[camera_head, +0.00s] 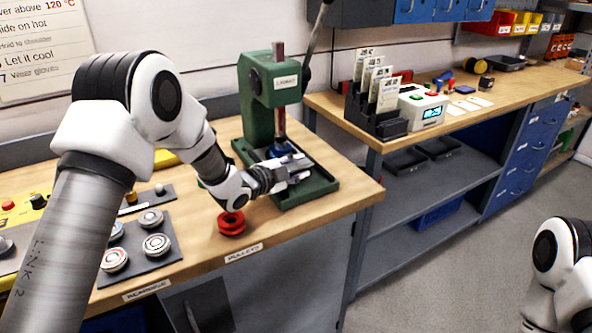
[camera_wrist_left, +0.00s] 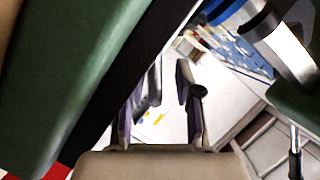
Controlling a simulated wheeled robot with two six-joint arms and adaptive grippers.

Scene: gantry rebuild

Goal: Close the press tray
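The green arbor press (camera_head: 257,95) stands on the left bench, with its lever up to the right. Its green base (camera_head: 318,188) has a dark inner area, and a blue part (camera_head: 280,149) sits under the ram. I cannot tell how far out the tray is, as my left gripper covers part of it. My left gripper (camera_head: 300,170) is low over the front of the base. In the left wrist view its fingers (camera_wrist_left: 160,100) are apart with nothing seen between them, and green surfaces (camera_wrist_left: 65,75) lie close by. My right gripper is out of the picture.
A red ring part (camera_head: 231,223) lies in front of the press. A dark mat (camera_head: 135,262) with several round parts is at left. A card rack (camera_head: 372,120) and a white device (camera_head: 422,108) stand on the right bench. Floor is open at right.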

